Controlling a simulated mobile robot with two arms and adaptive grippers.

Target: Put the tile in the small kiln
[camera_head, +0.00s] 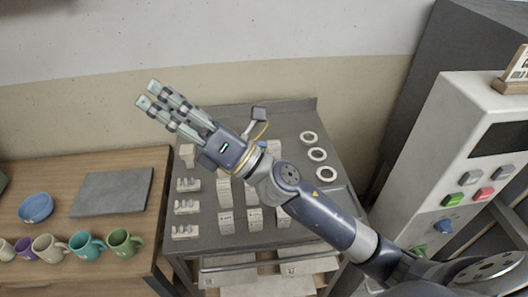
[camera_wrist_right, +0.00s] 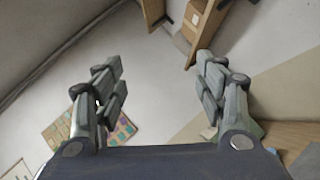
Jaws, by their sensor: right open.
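My right gripper (camera_head: 148,95) is raised over the metal table, pointing to the upper left. Its fingers are apart and empty; in the right wrist view (camera_wrist_right: 158,80) only wall and furniture show between and beyond them. I cannot pick out a tile for certain in either view. A flat grey slab (camera_head: 112,192) lies on the wooden table, but I cannot tell what it is. No small kiln is clearly recognisable; a white cabinet (camera_head: 438,160) with coloured buttons and a dark panel stands at the right. My left gripper is not in view.
The grey metal table (camera_head: 310,115) holds white blocks, small stands and white rings (camera_head: 317,154). The wooden table (camera_head: 80,171) holds a blue bowl (camera_head: 36,207) and several mugs (camera_head: 88,246). The wrist view shows a colour chart (camera_wrist_right: 122,132) and wooden furniture (camera_wrist_right: 200,20).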

